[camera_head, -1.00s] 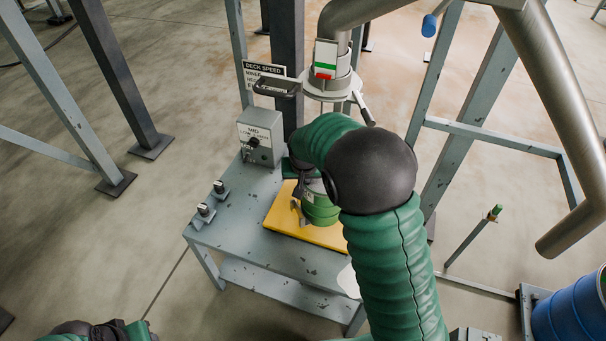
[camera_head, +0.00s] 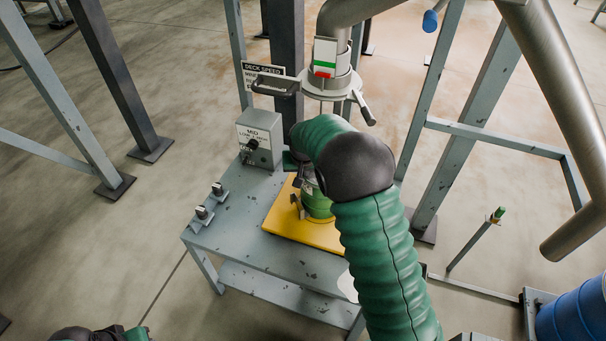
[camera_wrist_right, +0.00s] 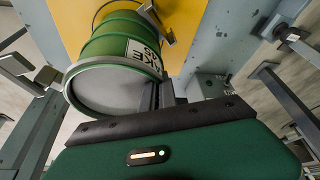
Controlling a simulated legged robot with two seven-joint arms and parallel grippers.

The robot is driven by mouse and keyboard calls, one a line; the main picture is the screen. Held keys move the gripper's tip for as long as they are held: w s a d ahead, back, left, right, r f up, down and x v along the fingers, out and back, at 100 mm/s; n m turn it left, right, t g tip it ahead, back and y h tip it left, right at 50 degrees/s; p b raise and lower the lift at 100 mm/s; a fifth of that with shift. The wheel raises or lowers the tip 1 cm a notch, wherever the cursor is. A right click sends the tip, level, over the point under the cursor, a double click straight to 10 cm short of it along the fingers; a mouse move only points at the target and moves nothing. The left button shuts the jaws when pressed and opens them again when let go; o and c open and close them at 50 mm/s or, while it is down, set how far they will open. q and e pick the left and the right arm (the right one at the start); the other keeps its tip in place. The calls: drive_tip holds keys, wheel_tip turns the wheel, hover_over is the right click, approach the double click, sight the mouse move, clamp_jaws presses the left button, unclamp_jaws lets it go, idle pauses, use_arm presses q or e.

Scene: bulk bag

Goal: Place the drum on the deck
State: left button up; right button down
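The green drum (camera_head: 318,203), with a pale label and grey lid, is at the yellow deck (camera_head: 318,238) on the grey bench. My right arm covers part of the drum. In the right wrist view the drum (camera_wrist_right: 115,50) has its lid facing my right gripper, with metal finger parts close beside it. I cannot tell whether they press on it, or whether its base touches the yellow deck (camera_wrist_right: 83,12). My left gripper (camera_head: 110,332) is cut off at the bottom left, far from the drum, and its fingers cannot be made out.
A control box (camera_head: 259,138) and two small knobs (camera_head: 210,200) stand on the bench. A metal pipe with a handled collar (camera_head: 328,85) hangs above and behind. Grey frame posts surround the bench. A blue drum (camera_head: 572,312) stands at lower right.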

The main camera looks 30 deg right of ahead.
drive_tip(key=shift+r, duration=0.1)
drive_tip(key=c, duration=2)
unclamp_jaws()
drive_tip(key=o, duration=0.3)
drive_tip(key=shift+a, duration=0.1)
drive_tip(key=shift+s+r, duration=0.1)
drive_tip(key=shift+r, duration=0.25)
drive_tip(key=p+v, duration=0.3)
drive_tip(key=v, duration=0.8)
drive_tip(key=s+a+f+n, duration=0.1)
drive_tip(key=s+a+f, duration=0.1)
drive_tip(key=s, duration=0.5)
drive_tip(key=s+a+f+n+g+y, duration=0.1)
drive_tip(key=s+a+f+n, duration=0.1)
drive_tip(key=s+a, duration=0.3)
drive_tip(key=s+a+f+n+y, duration=0.1)
drive_tip(key=s+a+f+n, duration=0.1)
drive_tip(key=s, duration=0.8)
drive_tip(key=shift+s+a+f, duration=0.15)
drive_tip(key=shift+a+f, duration=0.15)
drive_tip(key=shift+a, duration=0.3)
drive_tip(key=shift+s+a+f, duration=0.15)
drive_tip(key=shift+a+f, duration=0.2)
drive_tip(key=shift+a, duration=0.25)
